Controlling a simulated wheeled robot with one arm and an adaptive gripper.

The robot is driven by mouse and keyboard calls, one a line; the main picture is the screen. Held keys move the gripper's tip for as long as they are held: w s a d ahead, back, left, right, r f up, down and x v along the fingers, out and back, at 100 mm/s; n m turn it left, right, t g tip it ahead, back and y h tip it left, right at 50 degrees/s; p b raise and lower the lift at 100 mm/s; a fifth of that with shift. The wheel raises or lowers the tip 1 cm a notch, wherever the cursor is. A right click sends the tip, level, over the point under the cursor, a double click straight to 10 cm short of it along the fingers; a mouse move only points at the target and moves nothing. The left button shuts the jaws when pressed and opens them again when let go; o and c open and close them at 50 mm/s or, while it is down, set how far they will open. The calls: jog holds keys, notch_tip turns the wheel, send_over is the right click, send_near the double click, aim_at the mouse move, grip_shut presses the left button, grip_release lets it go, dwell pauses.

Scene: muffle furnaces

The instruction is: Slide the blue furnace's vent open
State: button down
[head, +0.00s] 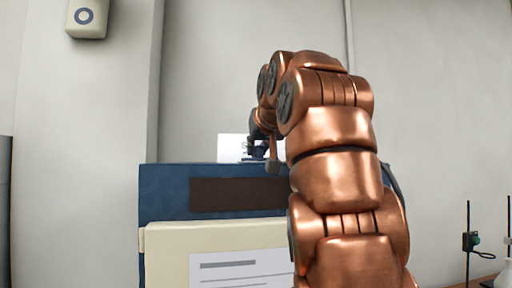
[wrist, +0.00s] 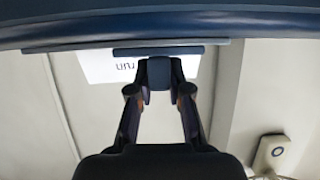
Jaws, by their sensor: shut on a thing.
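The blue furnace (head: 163,205) stands in front of my arm, with a dark brown strip and a cream front panel. It also shows along the top edge of the wrist view (wrist: 60,30). In the wrist view a flat blue-grey vent slide (wrist: 215,42) lies along the furnace's edge, with a small dark knob (wrist: 159,70) standing out from it. My gripper (wrist: 159,92) has its two fingers closed on either side of this knob. In the head view my gripper (head: 262,150) is at the furnace top, partly hidden by my arm. How far the vent is open cannot be told.
A white card (head: 231,148) with partly hidden lettering stands behind the furnace top. A paper label (head: 240,268) is on the cream panel. A beige wall box (head: 87,18) is at upper left. A lab stand (head: 468,240) and glassware are at lower right.

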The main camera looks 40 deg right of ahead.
jog(key=d, duration=0.1)
jog(key=s+d, duration=0.1)
jog(key=d, duration=0.1)
jog(key=s+d, duration=0.1)
jog(key=shift+d, duration=0.25)
jog(key=c, duration=1.1)
grip_release()
jog(key=shift+d, duration=0.15)
jog(key=shift+s+r, duration=0.1)
jog(key=shift+v, duration=2.1)
jog(key=shift+s+a+r, duration=0.15)
jog(key=shift+s+a, duration=0.2)
jog(key=shift+s, duration=0.25)
jog(key=s+a, duration=0.1)
jog(key=s, duration=0.2)
jog(key=s+a, duration=0.2)
jog(key=s, duration=0.2)
jog(key=s+a, duration=0.1)
jog(key=s, duration=0.2)
jog(key=shift+s+a, duration=0.2)
